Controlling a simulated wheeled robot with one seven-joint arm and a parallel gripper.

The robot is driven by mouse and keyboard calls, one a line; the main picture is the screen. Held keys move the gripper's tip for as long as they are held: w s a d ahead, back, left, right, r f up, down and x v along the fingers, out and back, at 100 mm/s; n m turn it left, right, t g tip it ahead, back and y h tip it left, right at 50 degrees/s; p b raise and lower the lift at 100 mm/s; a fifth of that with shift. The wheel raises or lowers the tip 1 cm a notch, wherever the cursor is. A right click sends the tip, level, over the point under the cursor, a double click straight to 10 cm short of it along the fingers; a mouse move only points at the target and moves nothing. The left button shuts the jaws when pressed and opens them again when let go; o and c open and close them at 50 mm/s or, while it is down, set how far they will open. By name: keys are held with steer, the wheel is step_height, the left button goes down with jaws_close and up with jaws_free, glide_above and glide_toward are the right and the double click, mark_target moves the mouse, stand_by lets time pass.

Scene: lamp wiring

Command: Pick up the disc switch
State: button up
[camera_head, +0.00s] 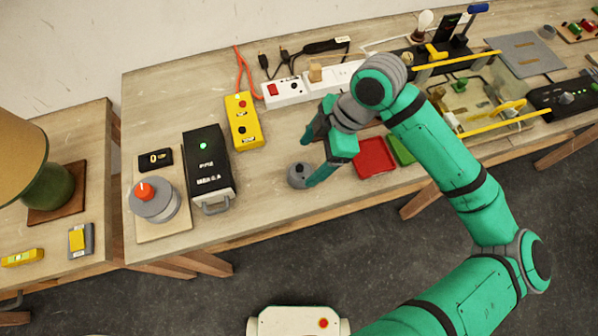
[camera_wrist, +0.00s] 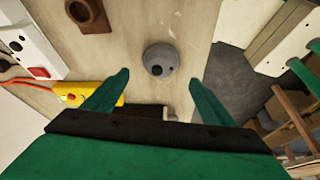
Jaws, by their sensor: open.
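The disc switch appears to be the small grey round piece (camera_head: 298,175) on the wooden bench, near the front edge. In the wrist view the same grey disc (camera_wrist: 160,60) has a dark spot on its face and lies just ahead of the gap between my fingertips. My gripper (camera_head: 308,164) is open and empty, with one finger close to the disc's right side in the head view. In the wrist view both green fingers of my gripper (camera_wrist: 159,78) stand apart, one on each side of the disc's line. Whether a finger touches it cannot be told.
A black box with a green light (camera_head: 208,165) and a yellow button box (camera_head: 243,120) stand left of the disc. A red tray (camera_head: 375,157) lies to its right, a white power strip (camera_head: 285,91) behind. The bench's front edge is close.

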mark_target(301, 170)
steer(key=shift+x, duration=3.55)
steer(key=c, duration=1.2)
